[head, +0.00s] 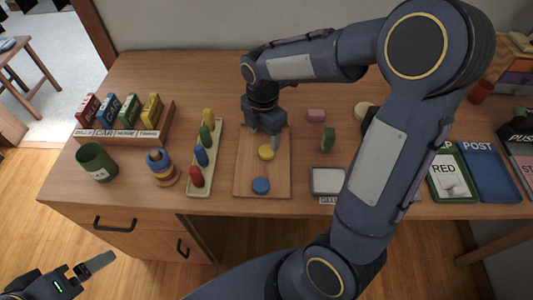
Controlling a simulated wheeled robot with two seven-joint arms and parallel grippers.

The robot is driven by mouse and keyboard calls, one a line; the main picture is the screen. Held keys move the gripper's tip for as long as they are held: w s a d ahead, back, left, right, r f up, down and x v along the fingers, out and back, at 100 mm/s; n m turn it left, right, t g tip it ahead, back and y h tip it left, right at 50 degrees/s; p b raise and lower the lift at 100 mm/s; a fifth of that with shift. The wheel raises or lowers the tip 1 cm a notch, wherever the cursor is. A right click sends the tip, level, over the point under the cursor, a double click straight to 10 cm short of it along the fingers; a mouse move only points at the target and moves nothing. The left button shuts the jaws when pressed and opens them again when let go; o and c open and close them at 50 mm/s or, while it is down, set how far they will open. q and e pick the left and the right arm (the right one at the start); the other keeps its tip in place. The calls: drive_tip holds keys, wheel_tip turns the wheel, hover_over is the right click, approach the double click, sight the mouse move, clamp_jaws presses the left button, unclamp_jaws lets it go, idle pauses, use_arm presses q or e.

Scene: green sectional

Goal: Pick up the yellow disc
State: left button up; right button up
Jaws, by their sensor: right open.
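The yellow disc (266,152) lies flat on a wooden board (247,176) on the desk. My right gripper (265,138) is above the far part of the board, pointing down, with its fingertips close to the far side of the yellow disc. Its jaws are open and hold nothing. I cannot tell whether a fingertip touches the disc. A blue disc (261,186) lies nearer on the same board. My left gripper (92,268) is low at the bottom left, off the desk's front edge; its jaw opening is unclear.
A peg tray (193,188) with coloured pegs stands left of the board, beside a stacking-ring toy (161,168) and a green cup (96,161). A green block (328,140) and a pink block (316,115) lie to the right. My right arm hides part of the desk.

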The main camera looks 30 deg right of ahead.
sight(265, 151)
wheel_tip(265, 151, down, 7)
drive_tip(key=shift+d+r+b, duration=0.15)
drive_tip(key=shift+r+b, duration=0.05)
drive_tip(key=shift+b, duration=0.15)
drive_tip(key=shift+s, duration=0.1)
drive_tip(key=c, duration=1.1)
drive_tip(key=shift+o, duration=0.2)
drive_tip(key=shift+r, duration=0.2)
